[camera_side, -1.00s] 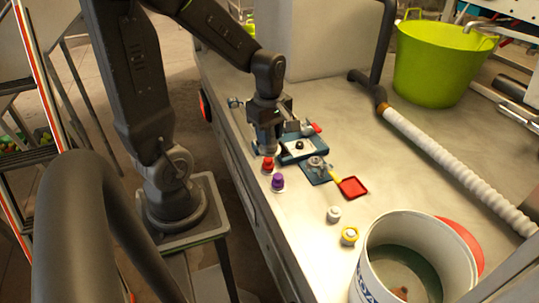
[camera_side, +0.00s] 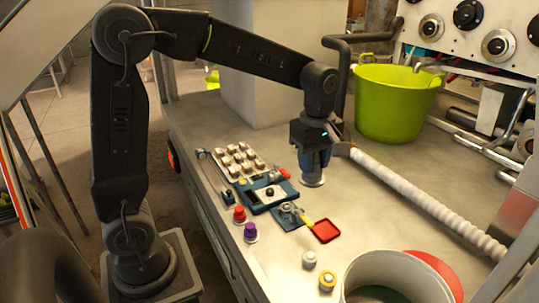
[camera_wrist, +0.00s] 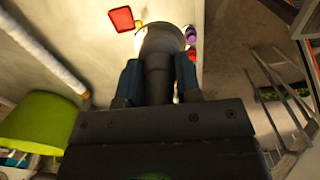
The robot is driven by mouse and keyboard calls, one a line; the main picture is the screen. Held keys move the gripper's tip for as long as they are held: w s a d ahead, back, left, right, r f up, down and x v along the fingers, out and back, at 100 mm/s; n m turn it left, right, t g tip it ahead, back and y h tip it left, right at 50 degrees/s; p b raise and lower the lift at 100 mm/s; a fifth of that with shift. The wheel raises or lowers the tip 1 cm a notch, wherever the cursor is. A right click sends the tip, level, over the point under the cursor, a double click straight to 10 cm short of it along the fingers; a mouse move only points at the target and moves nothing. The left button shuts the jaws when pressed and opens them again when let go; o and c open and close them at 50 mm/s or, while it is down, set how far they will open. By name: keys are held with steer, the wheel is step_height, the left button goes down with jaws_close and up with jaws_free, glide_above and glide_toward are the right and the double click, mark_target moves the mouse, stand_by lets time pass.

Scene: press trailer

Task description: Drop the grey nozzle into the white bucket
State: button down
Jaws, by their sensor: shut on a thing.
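My gripper (camera_side: 314,160) is shut on the grey nozzle (camera_side: 312,179) and holds it over the worktop, to the right of the blue fixture. Its flared round end points down. In the wrist view the nozzle (camera_wrist: 157,70) stands between the two blue fingers, flared end away from the camera. The white bucket (camera_side: 347,279) is at the bottom right of the side view, nearer the camera than my gripper. It is cut off by the picture edge, and I do not see it in the wrist view. The nozzle is apart from the bucket.
A tray of several beige pieces (camera_side: 238,160), a blue fixture (camera_side: 283,192) and a red scoop (camera_side: 326,230) lie left of the bucket. A ribbed hose (camera_side: 430,205) and green tub (camera_side: 390,110) are behind.

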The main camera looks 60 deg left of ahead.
steer(key=w+d+f+m, duration=0.1)
steer(key=w+d+m, duration=0.15)
steer(key=d, duration=1.15)
steer(key=w+d+f+m, duration=0.1)
steer(key=d+m, duration=0.2)
steer(key=d, duration=1.1)
step_height(320, 180, down, 11)
steer(key=shift+s+a+f, duration=0.15)
steer(key=shift+s+a, duration=0.05)
steer(key=shift+a, duration=0.05)
steer(key=shift+n, duration=0.25)
steer(key=c, duration=0.7)
jaws_free()
steer(key=shift+c, duration=0.2)
step_height(320, 180, up, 14)
